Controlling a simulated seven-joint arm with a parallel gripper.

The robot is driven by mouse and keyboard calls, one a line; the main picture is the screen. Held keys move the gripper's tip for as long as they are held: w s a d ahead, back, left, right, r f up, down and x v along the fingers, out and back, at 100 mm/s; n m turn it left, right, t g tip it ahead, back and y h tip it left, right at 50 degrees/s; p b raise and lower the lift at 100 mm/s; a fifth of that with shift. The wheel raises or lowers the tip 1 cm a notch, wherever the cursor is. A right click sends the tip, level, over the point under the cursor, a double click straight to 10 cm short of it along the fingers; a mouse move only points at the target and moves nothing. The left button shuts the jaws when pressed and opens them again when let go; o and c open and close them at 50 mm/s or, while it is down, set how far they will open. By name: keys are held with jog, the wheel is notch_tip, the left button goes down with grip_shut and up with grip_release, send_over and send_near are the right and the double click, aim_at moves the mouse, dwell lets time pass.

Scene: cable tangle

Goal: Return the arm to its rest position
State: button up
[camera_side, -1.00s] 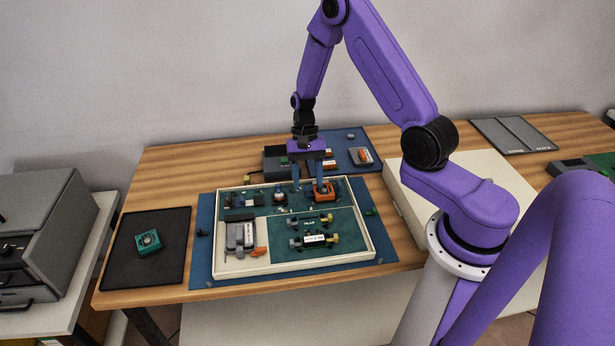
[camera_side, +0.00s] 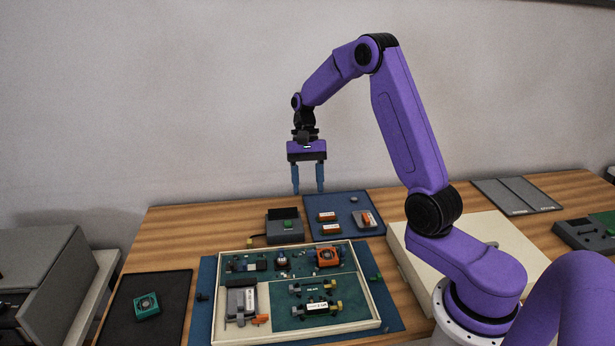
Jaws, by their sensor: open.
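My gripper (camera_side: 308,190) is open and empty, pointing straight down. Its two blue fingers are apart and hang in the air, in the picture just above the back of the table. Below it lies a cream-framed tray (camera_side: 376,296) with green boards inside. An orange part (camera_side: 328,257) sits at the tray's back right, apart from the gripper. A grey part (camera_side: 241,301) is at the tray's front left. Small parts with yellow ends (camera_side: 316,308) lie at its front right.
A blue mat (camera_side: 346,201) holds small orange and grey parts. A teal part (camera_side: 147,305) lies on a black mat (camera_side: 172,284) at left. A cream box (camera_side: 500,235) is at right. The air around my gripper is clear.

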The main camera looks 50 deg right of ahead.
jog(key=shift+v, duration=0.8)
jog(key=s+a+r+n+h, duration=0.35)
jog(key=s+a+n, duration=0.75)
jog(key=a, duration=0.4)
jog(key=s+a+n+t, duration=0.1)
jog(key=s+n+t, duration=0.2)
jog(key=s+n, duration=0.7)
jog(key=s, duration=0.8)
jog(key=shift+s+f+n+y, duration=0.15)
jog(key=shift+f+n+y, duration=0.1)
jog(key=shift+n+y, duration=0.15)
